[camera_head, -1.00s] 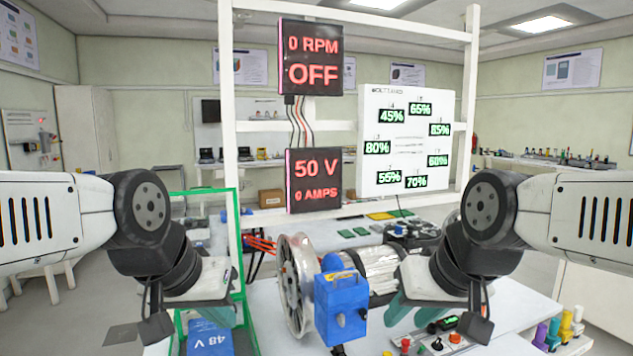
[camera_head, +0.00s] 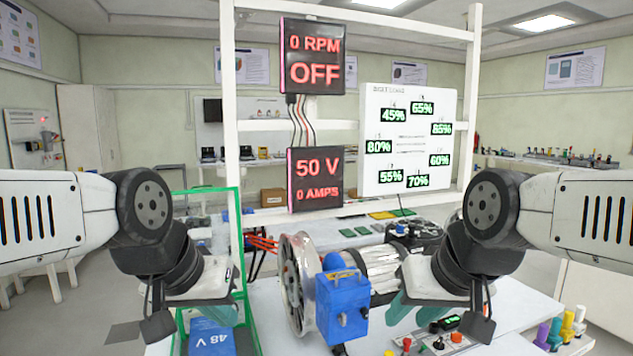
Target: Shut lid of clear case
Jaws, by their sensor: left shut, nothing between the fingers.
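The clear case (camera_head: 238,318) has green edges and stands at the left end of the table. Its see-through lid (camera_head: 239,215) appears to stand upright, raised open. A blue block marked 48 V (camera_head: 209,338) sits inside the case. My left gripper (camera_head: 222,313) is in front of the case in this view, with its teal fingers shut and empty, partly hidden by my wrist. Whether it touches the lid I cannot tell. My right gripper (camera_head: 402,308) is to the right of the blue box, its teal fingers partly hidden by my arm.
A blue box (camera_head: 342,306) and a motor with a metal wheel (camera_head: 298,287) stand between my grippers. A small control panel (camera_head: 440,342) with knobs lies at the front right. Behind, a white frame (camera_head: 228,120) carries displays. The table's right part is mostly clear.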

